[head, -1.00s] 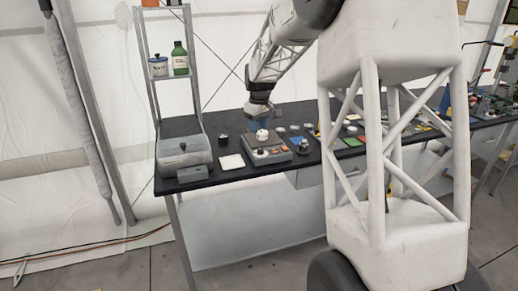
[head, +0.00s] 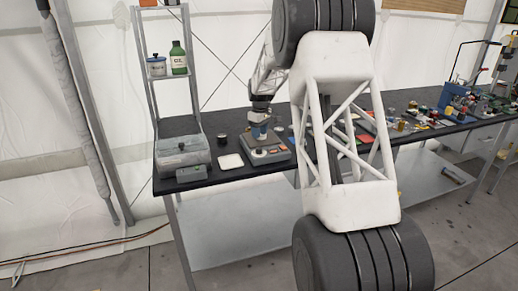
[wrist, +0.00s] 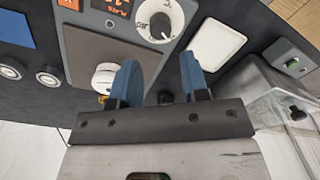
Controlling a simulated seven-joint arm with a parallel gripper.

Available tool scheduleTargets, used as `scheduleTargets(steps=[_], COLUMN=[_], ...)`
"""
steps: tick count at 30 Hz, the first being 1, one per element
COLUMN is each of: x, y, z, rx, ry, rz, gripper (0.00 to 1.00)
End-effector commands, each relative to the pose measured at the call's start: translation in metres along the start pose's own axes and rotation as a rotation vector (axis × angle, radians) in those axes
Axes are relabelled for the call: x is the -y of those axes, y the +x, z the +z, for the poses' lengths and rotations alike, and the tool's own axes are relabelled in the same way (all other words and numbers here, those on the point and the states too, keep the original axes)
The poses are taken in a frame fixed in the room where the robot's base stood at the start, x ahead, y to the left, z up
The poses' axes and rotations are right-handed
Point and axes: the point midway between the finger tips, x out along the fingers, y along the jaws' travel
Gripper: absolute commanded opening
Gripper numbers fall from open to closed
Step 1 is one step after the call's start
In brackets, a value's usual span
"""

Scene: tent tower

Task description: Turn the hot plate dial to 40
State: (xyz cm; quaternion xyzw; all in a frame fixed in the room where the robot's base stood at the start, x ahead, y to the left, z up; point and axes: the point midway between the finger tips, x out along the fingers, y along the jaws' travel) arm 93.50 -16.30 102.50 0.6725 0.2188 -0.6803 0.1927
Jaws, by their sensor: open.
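The hot plate (head: 266,156) is a grey box on the black bench, with orange-lit parts on its front. The dial's number setting is not readable. My gripper (wrist: 159,62) is open, with two blue fingers and nothing held between them. The dial lies past the fingertips, apart from them in the picture. A second white knob (wrist: 105,76) sits beside the left finger, partly covered. In the head view my gripper (head: 258,134) is low over the hot plate.
A white square pad (head: 230,161) lies left of the hot plate, and a grey lidded device (head: 183,155) stands further left. A small dark knob-like object (head: 222,139) stands behind the pad. A rack (head: 163,77) holds jars. Tools crowd the bench's right side.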

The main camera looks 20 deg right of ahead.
Motion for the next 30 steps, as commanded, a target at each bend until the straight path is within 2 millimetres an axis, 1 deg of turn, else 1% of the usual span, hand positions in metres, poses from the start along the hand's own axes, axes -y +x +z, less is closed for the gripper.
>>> scheduleTargets(steps=[5, 11, 17, 24, 30], x=[0.0, 0.0, 0.001, 0.001, 0.001], y=[0.001, 0.011, 0.03, 0.06, 0.074], z=[0.0, 0.0, 0.0, 0.0, 0.0], rx=[0.0, 0.001, 0.001, 0.001, 0.001], ry=[0.0, 0.0, 0.0, 0.0, 0.0], rz=[0.0, -0.001, -0.001, -0.001, -0.001], gripper=[0.41, 0.41, 0.41, 0.41, 0.41])
